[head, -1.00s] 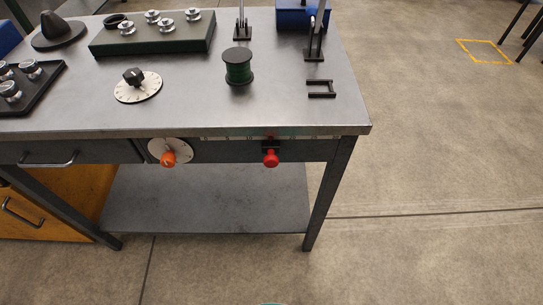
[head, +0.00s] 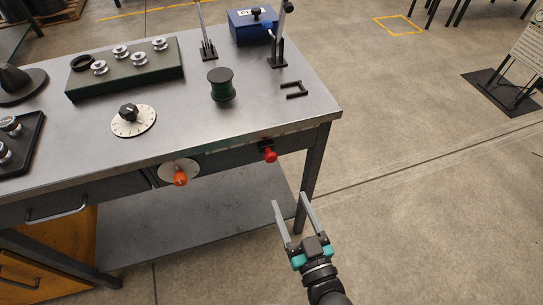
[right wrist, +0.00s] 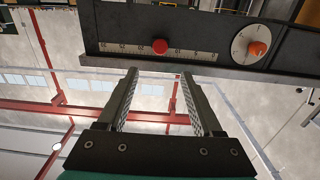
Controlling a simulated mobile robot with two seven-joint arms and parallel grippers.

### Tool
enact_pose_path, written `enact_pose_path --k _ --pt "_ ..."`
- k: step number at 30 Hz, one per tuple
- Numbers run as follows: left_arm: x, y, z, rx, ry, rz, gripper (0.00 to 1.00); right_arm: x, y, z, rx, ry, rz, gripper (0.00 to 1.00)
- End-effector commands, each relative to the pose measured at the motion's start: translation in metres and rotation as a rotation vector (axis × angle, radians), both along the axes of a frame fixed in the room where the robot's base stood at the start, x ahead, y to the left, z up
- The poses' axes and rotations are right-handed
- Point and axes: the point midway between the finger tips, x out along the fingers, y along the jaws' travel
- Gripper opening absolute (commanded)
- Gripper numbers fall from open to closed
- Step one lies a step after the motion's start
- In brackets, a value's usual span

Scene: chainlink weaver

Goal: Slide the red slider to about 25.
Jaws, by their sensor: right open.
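The red slider (head: 269,155) has a round red knob and a black mount on the front edge of the metal workbench (head: 190,142). My right gripper (head: 290,200) is open and empty, in front of the bench and apart from the knob. In the right wrist view its two fingers (right wrist: 159,74) point toward the bench edge, with the knob just beyond and between their tips. My left gripper is out of view.
An orange knob on a white dial (head: 180,178) is left of the slider.

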Motion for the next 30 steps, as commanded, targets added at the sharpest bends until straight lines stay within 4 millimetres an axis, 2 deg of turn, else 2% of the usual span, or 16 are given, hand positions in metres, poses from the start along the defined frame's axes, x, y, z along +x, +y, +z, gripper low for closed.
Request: enact_pose_path --k 18,24,30 --pt "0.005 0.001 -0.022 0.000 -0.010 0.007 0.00 0.110 0.036 -0.002 -0.001 0.002 0.000 0.67" --pt "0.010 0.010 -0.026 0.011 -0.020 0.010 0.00 0.130 0.043 -0.002 -0.001 0.004 0.001 0.67" --pt "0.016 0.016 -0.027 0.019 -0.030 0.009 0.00 0.137 0.045 -0.002 -0.002 0.004 0.001 0.67"
